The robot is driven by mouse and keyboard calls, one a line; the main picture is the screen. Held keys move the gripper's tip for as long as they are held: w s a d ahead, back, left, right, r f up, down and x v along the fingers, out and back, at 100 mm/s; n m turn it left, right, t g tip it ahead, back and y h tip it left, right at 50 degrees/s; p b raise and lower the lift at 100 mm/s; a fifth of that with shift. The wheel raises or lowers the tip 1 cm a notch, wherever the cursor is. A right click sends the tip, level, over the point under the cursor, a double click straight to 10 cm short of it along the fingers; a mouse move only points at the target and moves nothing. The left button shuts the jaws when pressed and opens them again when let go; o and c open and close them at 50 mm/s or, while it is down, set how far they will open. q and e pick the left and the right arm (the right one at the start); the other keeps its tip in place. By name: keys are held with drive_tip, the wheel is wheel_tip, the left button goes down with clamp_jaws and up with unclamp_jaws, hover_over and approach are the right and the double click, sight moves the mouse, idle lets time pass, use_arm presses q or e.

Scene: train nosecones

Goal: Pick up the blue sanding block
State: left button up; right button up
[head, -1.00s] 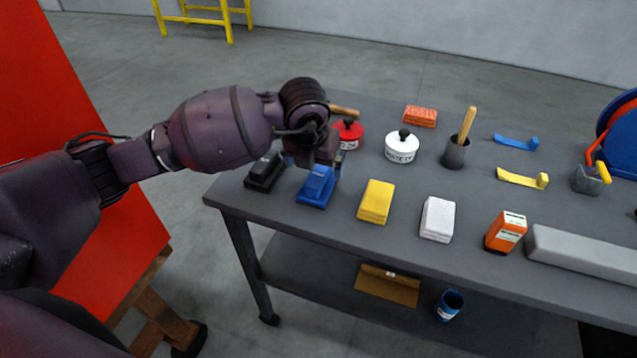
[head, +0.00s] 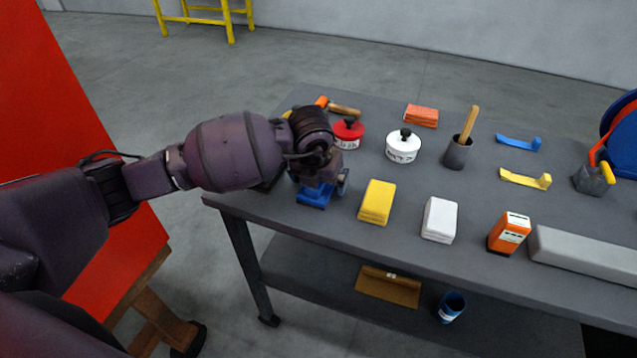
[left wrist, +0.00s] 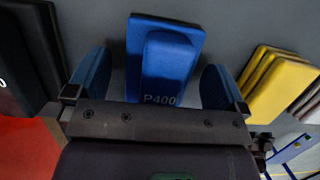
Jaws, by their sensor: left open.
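The blue sanding block (head: 314,196) lies on the grey table near its left front edge, partly hidden under my left gripper in the head view. In the left wrist view the blue sanding block (left wrist: 163,60) shows the mark P400 and sits between the two blue-padded fingers. My left gripper (head: 320,186) is open over it, with a finger on each side and a gap to each. It also shows in the left wrist view (left wrist: 155,85). My right gripper is not in view.
A black block (left wrist: 25,60) lies left of the blue one, mostly hidden by my arm in the head view. Yellow pads (head: 376,202) lie close on the right. White pads (head: 439,219), a red-lidded tin (head: 348,133) and a white tin (head: 402,147) stand further off.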

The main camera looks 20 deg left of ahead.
use_arm(q)
drive_tip(key=shift+f, duration=0.25)
idle(0.3)
drive_tip(key=c, duration=1.1)
